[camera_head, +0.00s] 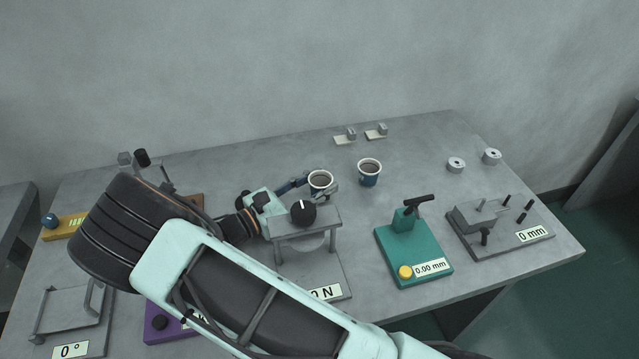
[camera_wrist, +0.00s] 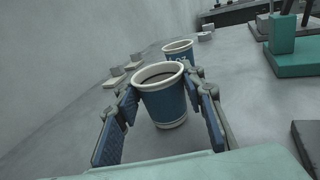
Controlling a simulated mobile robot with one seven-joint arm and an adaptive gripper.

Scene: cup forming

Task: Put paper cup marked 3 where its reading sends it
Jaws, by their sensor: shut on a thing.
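A blue paper cup with a white rim (camera_head: 320,180) is between the fingers of my gripper (camera_head: 311,187), near the middle of the table. In the wrist view the same cup (camera_wrist: 165,103) stands upright between the two blue finger pads, and my gripper (camera_wrist: 166,90) is shut on it. I cannot tell whether its base touches the table. A second blue paper cup (camera_head: 369,173) stands upright to the right; it also shows behind the held cup in the wrist view (camera_wrist: 179,49). I cannot read a number on either cup.
A grey stand reading N (camera_head: 325,293) is in front of the held cup. A teal gauge reading 0.00 mm (camera_head: 413,262) and a grey fixture reading 0 mm (camera_head: 500,232) stand right. Two small plates with blocks (camera_head: 345,140) lie behind, and white rolls (camera_head: 456,165) back right.

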